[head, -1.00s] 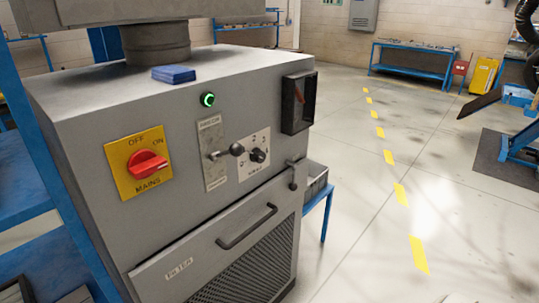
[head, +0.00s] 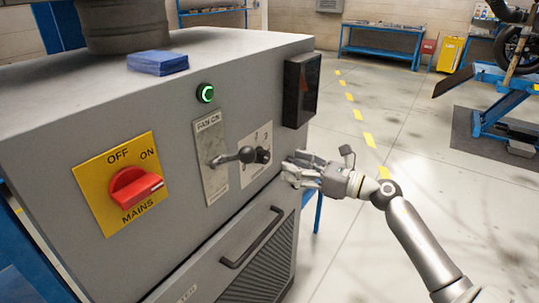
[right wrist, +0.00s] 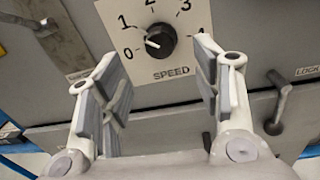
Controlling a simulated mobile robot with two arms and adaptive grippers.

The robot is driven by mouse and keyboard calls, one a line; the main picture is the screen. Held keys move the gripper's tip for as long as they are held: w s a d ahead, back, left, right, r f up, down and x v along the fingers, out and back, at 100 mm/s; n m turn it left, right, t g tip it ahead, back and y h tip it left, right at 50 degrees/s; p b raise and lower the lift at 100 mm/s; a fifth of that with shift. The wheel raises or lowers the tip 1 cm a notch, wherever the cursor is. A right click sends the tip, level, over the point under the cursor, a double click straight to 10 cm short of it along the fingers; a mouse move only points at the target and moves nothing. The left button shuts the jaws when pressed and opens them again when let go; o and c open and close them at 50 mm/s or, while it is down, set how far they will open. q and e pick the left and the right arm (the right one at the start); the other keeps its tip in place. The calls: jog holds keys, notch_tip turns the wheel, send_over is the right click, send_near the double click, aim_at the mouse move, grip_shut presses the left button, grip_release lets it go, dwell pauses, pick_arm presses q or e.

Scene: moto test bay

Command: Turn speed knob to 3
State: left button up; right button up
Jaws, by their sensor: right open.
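The black speed knob (head: 264,156) sits on a white dial plate on the front of the grey cabinet, right of the fan lever. In the right wrist view the knob (right wrist: 161,41) shows its scale from 0 to 4 and the word SPEED. Its white mark points left, toward the 0 and 1 side. My right gripper (head: 288,170) is open and empty, just right of and slightly below the knob in the head view. In the right wrist view its fingers (right wrist: 161,85) stand apart below the knob, not touching it. My left gripper is not in view.
The fan lever (head: 231,158) sticks out close left of the knob. A red mains switch (head: 136,188) is further left. A dark gauge (head: 301,90) is above right, a latch lever (right wrist: 279,101) to the lower right, and a filter handle (head: 252,238) below.

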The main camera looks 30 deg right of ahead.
aim_at(268, 157)
jog(key=x, duration=0.2)
jog(key=p+x, duration=0.1)
jog(key=shift+w+a+r, duration=0.15)
jog(key=shift+w+r, duration=0.1)
jog(key=shift+w, duration=0.05)
jog(key=p+x, duration=0.1)
jog(key=x, duration=0.2)
jog(key=shift+w+a+f, duration=0.15)
jog(key=shift+w, duration=0.15)
jog(key=shift+w+a+f, duration=0.1)
jog(key=shift+w+a, duration=0.2)
jog(key=shift+w, duration=0.3)
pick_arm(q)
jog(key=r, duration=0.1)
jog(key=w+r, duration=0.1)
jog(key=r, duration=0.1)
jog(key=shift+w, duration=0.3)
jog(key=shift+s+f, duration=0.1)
pick_arm(e)
jog(key=shift+c, duration=1.6)
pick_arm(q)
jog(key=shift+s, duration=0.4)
pick_arm(e)
jog(key=shift+s, duration=0.1)
jog(key=c, duration=0.7)
